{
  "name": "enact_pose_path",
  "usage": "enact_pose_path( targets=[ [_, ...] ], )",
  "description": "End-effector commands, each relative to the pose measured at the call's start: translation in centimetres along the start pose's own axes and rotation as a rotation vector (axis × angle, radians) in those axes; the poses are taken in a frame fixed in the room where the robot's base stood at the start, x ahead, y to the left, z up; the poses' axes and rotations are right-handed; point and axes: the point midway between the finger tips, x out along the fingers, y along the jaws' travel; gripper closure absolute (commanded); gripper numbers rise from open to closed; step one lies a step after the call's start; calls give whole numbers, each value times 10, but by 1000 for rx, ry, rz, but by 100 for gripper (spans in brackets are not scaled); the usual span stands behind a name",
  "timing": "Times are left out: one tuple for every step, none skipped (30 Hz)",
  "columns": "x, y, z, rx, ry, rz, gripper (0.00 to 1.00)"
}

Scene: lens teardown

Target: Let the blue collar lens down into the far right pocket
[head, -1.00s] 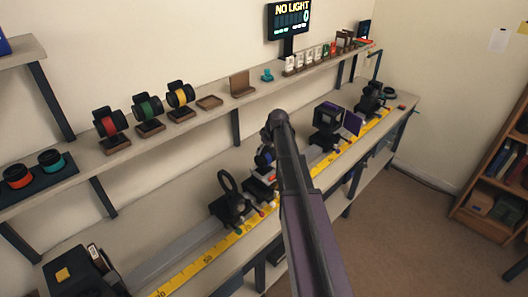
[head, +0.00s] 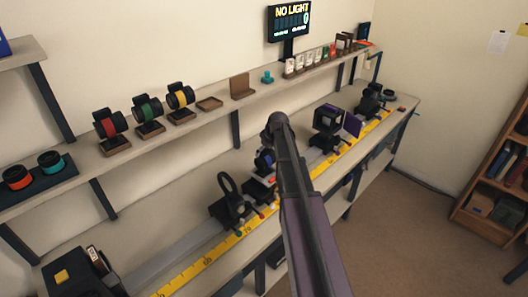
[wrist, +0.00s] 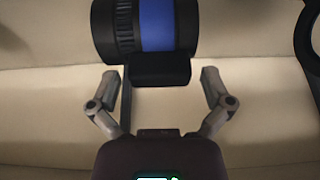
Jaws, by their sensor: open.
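The blue collar lens (wrist: 157,25) is a black barrel with a wide blue band and a ribbed ring at left. It lies sideways above a black block (wrist: 160,69) in the wrist view. In the head view the lens (head: 264,159) shows small beside my arm, above the rail. My gripper (wrist: 160,78) is open, its fingers apart on either side of the black block, below the barrel in the picture. I see no finger closed on the lens. My arm hides the gripper in the head view. I cannot tell which place is the far right pocket.
An empty brown holder (head: 209,104) sits on the wall shelf right of the yellow-banded lens (head: 180,95). A dark tray (head: 60,182) holds orange and teal lenses. A ring mount (head: 230,188) stands left of the blue lens. A yellow scale (head: 215,252) runs along the bench.

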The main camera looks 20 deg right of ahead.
Motion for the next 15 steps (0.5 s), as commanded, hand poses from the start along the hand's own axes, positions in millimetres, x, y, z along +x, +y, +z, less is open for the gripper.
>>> enact_pose_path(
  targets=[
    [0, 0, 0, 0, 0, 0, 0],
    [1, 0, 0, 0, 0, 0, 0],
    [0, 0, 0, 0, 0, 0, 0],
    [-1, 0, 0, 0, 0, 0, 0],
    [-2, 0, 0, 0, 0, 0, 0],
    [-4, 0, 0, 0, 0, 0, 0],
    [-5, 0, 0, 0, 0, 0, 0],
    [-7, 0, 0, 0, 0, 0, 0],
    [-9, 0, 0, 0, 0, 0, 0],
    [-11, 0, 0, 0, 0, 0, 0],
    [-13, 0, 0, 0, 0, 0, 0],
    [-16, 0, -1, 1, 0, 0, 0],
    [-19, 0, -1, 1, 0, 0, 0],
    [-21, 0, -1, 1, 0, 0, 0],
    [-25, 0, -1, 1, 0, 0, 0]
  ],
)
